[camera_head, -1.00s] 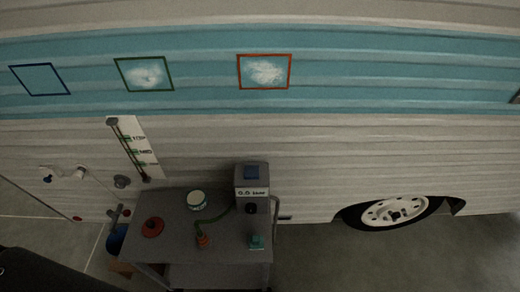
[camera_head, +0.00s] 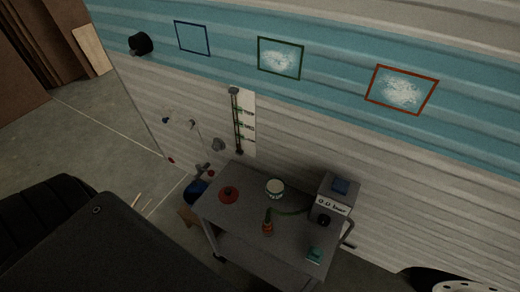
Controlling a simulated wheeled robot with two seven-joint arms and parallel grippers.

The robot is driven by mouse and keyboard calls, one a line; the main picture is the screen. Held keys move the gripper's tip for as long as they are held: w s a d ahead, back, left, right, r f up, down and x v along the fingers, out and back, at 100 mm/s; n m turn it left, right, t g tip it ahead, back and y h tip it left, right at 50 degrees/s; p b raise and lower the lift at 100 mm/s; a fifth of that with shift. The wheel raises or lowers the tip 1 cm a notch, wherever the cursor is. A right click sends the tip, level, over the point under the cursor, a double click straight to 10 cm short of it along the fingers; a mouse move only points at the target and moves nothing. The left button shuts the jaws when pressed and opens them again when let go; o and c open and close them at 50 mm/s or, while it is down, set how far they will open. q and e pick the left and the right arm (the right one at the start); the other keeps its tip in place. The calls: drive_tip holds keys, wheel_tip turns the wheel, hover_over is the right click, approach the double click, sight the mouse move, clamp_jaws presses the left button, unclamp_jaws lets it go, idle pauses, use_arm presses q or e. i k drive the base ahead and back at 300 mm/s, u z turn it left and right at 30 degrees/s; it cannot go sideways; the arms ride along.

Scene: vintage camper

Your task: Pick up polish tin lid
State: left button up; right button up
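A small round tin (camera_head: 275,188) with a pale top and green side stands at the back of the grey cart (camera_head: 250,222). I take it for the polish tin; whether its pale top is a lid or open contents is too small to tell. A red round piece with a raised middle (camera_head: 228,195) lies on the cart to its left; I cannot tell whether it is a lid. Neither of my grippers is in view.
A grey box with a display (camera_head: 333,205) stands at the cart's right, with a green hose to an orange-red piece (camera_head: 267,228). A teal item (camera_head: 314,254) is near the front right corner. The camper wall (camera_head: 300,150) rises behind.

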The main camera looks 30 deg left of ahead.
sight(229, 195)
drive_tip(key=u, duration=0.8)
